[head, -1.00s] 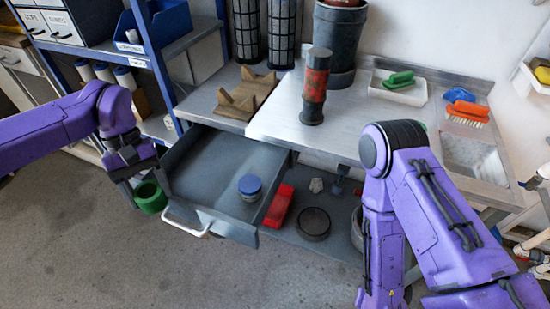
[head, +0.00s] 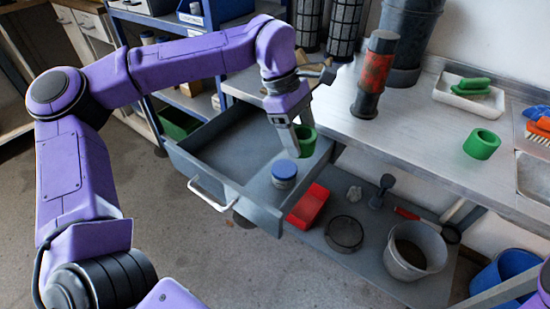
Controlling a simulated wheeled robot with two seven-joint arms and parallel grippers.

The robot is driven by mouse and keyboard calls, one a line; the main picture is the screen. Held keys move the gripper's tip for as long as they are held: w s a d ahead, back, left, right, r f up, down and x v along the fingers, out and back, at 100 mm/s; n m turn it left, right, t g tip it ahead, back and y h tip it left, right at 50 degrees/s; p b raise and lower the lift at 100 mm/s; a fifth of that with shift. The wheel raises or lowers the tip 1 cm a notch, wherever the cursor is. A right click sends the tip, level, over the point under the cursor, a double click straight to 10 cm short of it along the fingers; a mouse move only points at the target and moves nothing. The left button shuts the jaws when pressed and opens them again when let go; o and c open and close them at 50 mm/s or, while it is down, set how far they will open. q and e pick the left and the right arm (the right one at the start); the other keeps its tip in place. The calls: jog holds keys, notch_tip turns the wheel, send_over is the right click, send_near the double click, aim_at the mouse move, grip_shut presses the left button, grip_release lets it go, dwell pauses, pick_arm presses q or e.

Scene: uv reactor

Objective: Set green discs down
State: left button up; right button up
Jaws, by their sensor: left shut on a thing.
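One green disc (head: 481,144), a thick ring with a hole, lies on the metal worktop (head: 425,135) right of the middle. My left gripper (head: 300,136) is shut on another green disc (head: 307,145). It holds this disc over the back right part of the open drawer, close to the worktop's front edge. The gripper's fingers partly hide the held disc. My right gripper is out of view.
The open grey drawer (head: 215,155) holds a blue-lidded jar (head: 284,173). Below are a red box (head: 308,206) and a bucket (head: 414,255). The worktop's middle is clear.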

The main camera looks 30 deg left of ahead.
pick_arm(q)
jog(key=n+t+b, duration=0.1)
jog(key=n, duration=0.3)
jog(key=n+t+y+b, duration=0.1)
jog(key=n+b, duration=0.1)
jog(key=n, duration=0.2)
jog(key=r+n+t+y+b, duration=0.1)
jog(key=n+t+b, duration=0.1)
jog(key=n, duration=0.2)
jog(key=shift+s+d, duration=0.2)
jog(key=shift+d, duration=0.2)
jog(key=n+b, duration=0.1)
jog(key=b, duration=0.2)
send_over(269, 151)
jog(key=s, duration=0.2)
jog(key=shift+y, duration=0.3)
jog(key=f, duration=0.5)
jog(key=d+f, duration=0.1)
jog(key=f, duration=0.1)
jog(key=shift+f, duration=0.25)
jog(key=shift+a+f, duration=0.25)
jog(key=shift+a, duration=0.05)
jog(key=f, duration=0.1)
jog(key=a+f+b, duration=0.1)
jog(key=f, duration=0.2)
jog(key=shift+w+a+f, duration=0.15)
jog(key=shift+w+f, duration=0.15)
jog(key=shift+f, duration=0.05)
jog(key=shift+r, duration=0.15)
